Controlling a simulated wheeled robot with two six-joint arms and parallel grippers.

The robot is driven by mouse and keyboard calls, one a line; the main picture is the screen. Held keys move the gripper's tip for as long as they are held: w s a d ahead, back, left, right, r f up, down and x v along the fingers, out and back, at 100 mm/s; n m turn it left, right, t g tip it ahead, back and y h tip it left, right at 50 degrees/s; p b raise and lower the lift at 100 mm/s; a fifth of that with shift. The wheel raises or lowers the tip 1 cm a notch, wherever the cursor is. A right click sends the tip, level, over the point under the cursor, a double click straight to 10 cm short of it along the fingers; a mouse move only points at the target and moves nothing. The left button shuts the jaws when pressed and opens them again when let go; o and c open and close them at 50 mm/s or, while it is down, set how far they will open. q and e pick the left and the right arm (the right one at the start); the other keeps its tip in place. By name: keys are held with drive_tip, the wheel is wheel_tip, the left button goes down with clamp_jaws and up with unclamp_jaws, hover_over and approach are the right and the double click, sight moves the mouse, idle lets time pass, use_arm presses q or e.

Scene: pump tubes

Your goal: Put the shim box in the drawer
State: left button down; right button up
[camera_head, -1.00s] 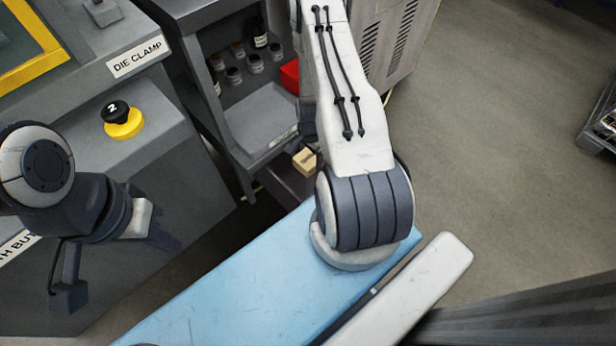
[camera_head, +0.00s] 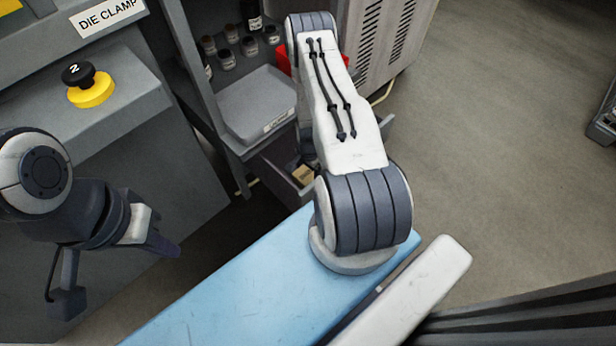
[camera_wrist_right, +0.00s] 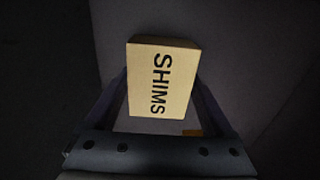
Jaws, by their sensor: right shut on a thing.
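The shim box (camera_wrist_right: 160,82) is a small tan box with SHIMS printed on it, between the fingers of my right gripper (camera_wrist_right: 160,90), which is shut on it. In the head view the shim box (camera_head: 303,175) shows inside the open grey drawer (camera_head: 278,178), partly hidden by the drawer wall and my right arm. I cannot tell whether it touches the drawer floor. My left gripper (camera_head: 158,240) hangs at the left, away from the drawer, holding nothing that I can see; its finger gap is not clear.
Above the drawer, a grey shelf (camera_head: 258,105) has several small jars (camera_head: 227,60) and a red bin (camera_head: 284,58) behind my arm. A bench with a yellow-and-black knob (camera_head: 90,88) stands left. A vented cabinet (camera_head: 385,45) stands behind.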

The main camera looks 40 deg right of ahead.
sight(308, 172)
wheel_tip(308, 172, down, 2)
drive_tip(key=shift+f, duration=0.1)
drive_tip(key=o, duration=1.4)
wheel_tip(308, 172, up, 11)
drive_tip(key=p, duration=0.4)
drive_tip(key=shift+r+p, duration=0.3)
drive_tip(key=shift+r, duration=0.35)
